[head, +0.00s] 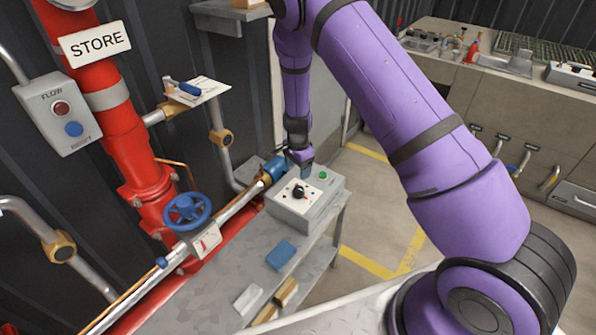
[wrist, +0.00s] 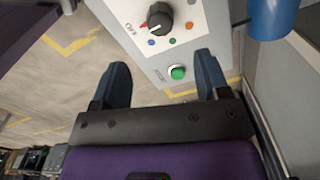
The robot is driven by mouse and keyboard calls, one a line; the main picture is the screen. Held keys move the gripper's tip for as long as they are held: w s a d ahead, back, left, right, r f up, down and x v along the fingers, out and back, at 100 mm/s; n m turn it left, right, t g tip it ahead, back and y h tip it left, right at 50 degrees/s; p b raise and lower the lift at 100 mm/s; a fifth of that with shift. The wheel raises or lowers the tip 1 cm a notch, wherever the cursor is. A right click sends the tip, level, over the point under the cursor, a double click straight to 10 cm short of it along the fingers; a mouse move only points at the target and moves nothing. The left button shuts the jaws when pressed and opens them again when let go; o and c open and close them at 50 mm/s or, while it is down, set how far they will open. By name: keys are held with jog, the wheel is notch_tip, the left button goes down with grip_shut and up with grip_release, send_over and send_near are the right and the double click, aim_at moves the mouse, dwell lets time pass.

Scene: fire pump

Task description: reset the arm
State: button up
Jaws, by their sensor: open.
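My purple arm reaches from the right over the grey bench in the head view. My gripper (head: 301,158) hangs just above the back of a grey control box. In the wrist view my gripper (wrist: 165,82) is open, its two dark blue fingers apart with nothing between them. The control box (wrist: 200,45) lies beyond the fingers, with a black knob (wrist: 157,19) and a green button (wrist: 177,72). The green button appears between the fingertips in that view. I cannot tell whether a finger touches the box. The knob also shows in the head view (head: 298,192).
The red pipe (head: 115,130), blue handwheel (head: 187,210) and flow box (head: 58,112) stand at left. A blue block (head: 281,254) and smaller pieces lie on the bench (head: 205,295). A blue cylinder (head: 275,168) is close beside my gripper. Open floor (head: 385,215) lies right of the bench.

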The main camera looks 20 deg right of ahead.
dwell(0.3)
jog(key=s+d+r+n+t+y, duration=0.1)
jog(key=s+r+n, duration=0.3)
jog(key=r, duration=1.2)
jog(key=s+d+r+n+t+y, duration=0.15)
jog(key=s+r, duration=0.55)
jog(key=r, duration=1)
jog(key=s+d+r+n+t+h, duration=0.1)
jog(key=s+r+n, duration=0.3)
jog(key=s, duration=0.9)
jog(key=s+d+r+n+t+h, duration=0.1)
jog(key=s+d+r+n, duration=0.2)
jog(key=s+r, duration=0.5)
jog(key=s+n, duration=0.1)
jog(key=s, duration=0.4)
jog(key=shift+s+d+r+t, duration=0.25)
jog(key=shift+d+r+t, duration=0.05)
jog(key=shift+d+t, duration=0.05)
